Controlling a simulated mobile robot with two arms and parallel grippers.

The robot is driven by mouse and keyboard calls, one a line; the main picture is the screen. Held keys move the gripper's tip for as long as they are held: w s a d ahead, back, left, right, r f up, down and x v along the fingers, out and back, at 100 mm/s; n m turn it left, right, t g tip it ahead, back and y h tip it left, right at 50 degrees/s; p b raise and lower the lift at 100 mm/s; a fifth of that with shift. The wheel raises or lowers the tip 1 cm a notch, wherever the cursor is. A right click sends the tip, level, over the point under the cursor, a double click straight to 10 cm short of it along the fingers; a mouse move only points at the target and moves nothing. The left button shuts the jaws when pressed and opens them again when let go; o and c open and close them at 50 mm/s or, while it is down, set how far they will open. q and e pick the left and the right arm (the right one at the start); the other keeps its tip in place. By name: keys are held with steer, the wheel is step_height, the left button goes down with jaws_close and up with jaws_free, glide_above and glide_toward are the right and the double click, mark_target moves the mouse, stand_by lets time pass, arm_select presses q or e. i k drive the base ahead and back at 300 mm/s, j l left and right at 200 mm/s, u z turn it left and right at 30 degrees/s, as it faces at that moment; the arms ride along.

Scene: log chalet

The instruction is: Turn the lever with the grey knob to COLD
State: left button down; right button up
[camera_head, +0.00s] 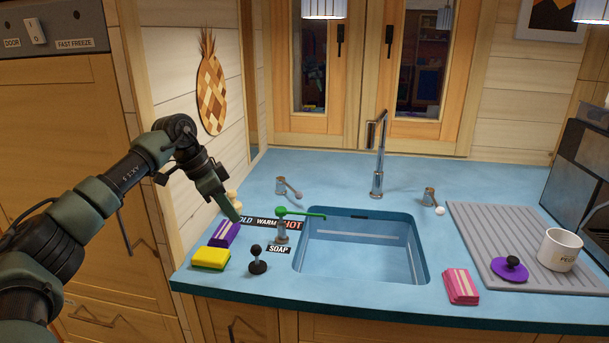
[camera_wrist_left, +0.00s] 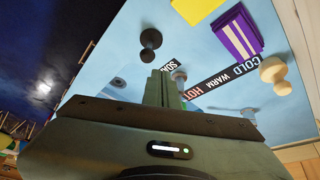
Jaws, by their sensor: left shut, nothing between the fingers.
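A lever with a grey knob (camera_head: 298,195) stands on the counter behind the sink's left side. A label strip (camera_head: 268,222) reading COLD, WARM, HOT lies in front of it; COLD is partly covered in the head view but readable in the wrist view (camera_wrist_left: 252,65). A green-handled lever (camera_head: 303,213) stands on a metal post beside HOT. Another lever with a white knob (camera_head: 440,210) is at the sink's right. My left gripper (camera_head: 235,215) is shut and empty, in front of the strip's COLD end in the head view. Its closed fingers also show in the wrist view (camera_wrist_left: 165,88). My right gripper is out of view.
Yellow sponge (camera_head: 210,258), purple box (camera_head: 225,233), black-knobbed post (camera_head: 258,262) and beige wooden piece (camera_head: 235,200) crowd the left counter. The sink (camera_head: 360,250) has a tall faucet (camera_head: 378,160) behind it. A mug (camera_head: 558,250) stands on the drainboard (camera_head: 490,225).

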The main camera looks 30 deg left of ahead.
mark_target(280, 180)
steer(key=i, duration=1.3)
